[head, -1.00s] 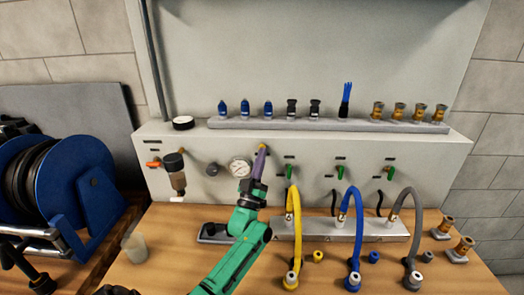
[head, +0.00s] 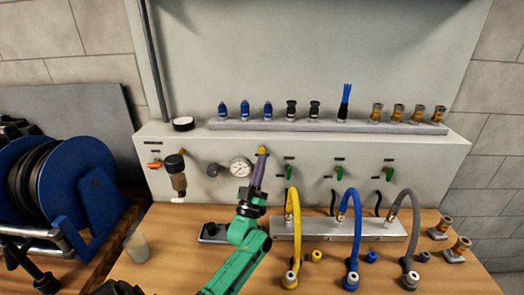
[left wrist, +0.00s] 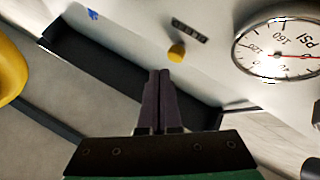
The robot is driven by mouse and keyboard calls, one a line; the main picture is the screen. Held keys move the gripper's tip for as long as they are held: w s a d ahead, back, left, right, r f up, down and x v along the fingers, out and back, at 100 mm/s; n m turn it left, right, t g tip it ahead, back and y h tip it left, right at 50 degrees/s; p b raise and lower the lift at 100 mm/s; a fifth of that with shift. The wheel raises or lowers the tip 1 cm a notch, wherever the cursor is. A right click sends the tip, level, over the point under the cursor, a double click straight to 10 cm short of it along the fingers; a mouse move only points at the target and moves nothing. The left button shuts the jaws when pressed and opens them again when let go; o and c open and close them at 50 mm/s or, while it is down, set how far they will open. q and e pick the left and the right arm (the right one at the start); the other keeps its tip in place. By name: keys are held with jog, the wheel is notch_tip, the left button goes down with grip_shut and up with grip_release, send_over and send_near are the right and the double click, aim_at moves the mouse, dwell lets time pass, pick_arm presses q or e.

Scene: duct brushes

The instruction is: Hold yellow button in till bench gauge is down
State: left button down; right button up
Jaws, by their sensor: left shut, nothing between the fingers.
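The yellow button (head: 263,150) is on the upper front of the grey bench panel, right of the gauge. It also shows in the left wrist view (left wrist: 176,53), under a small dark label. The round white bench gauge (head: 240,168) shows large in the left wrist view (left wrist: 280,50), marked PSI, with a red needle; its reading is unclear. My left gripper (head: 261,158) is shut and empty, its purple fingers pointing up at the panel. In the left wrist view the fingertips (left wrist: 158,73) are just short of the button and slightly left of it, seemingly apart. My right gripper is not seen.
Green-handled valves (head: 340,173) line the panel to the right. Yellow, blue and grey hoses (head: 352,235) arch from a manifold (head: 325,230) on the wooden bench. A shelf (head: 325,124) of fittings is above. A blue reel (head: 75,180) stands at left.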

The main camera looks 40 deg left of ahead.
pick_arm(q)
jog(key=s+d+p, duration=0.2)
jog(key=s, duration=0.1)
jog(key=shift+s+d+r, duration=0.1)
jog(key=shift+s+d, duration=0.15)
jog(key=shift+d, duration=0.1)
dwell(0.3)
